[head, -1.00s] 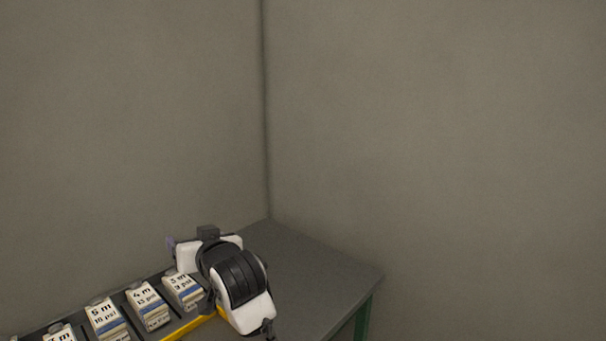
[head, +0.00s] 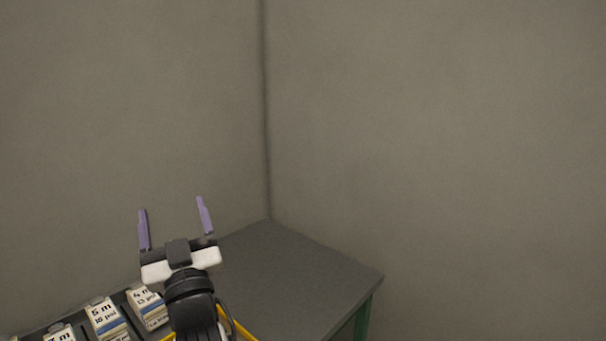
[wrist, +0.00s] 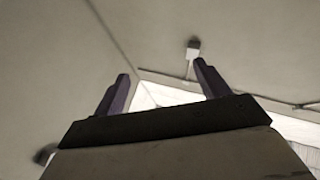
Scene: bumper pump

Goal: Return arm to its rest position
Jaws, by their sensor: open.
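My gripper (head: 173,226) is at the lower left of the head view, raised over the rack end of the table. Its two purple fingers point up and stand wide apart, with nothing between them. In the wrist view my gripper (wrist: 160,90) is also open and empty, and it faces the upper walls and ceiling. My arm below it runs out of the bottom of the head view and hides part of the rack.
A dark table (head: 300,275) with green legs stands in the room corner; its right part is bare. A dark, yellow-edged rack holds several labelled boxes, among them one marked 5 m (head: 104,318) and one marked 4 m (head: 147,305). Plain walls rise behind.

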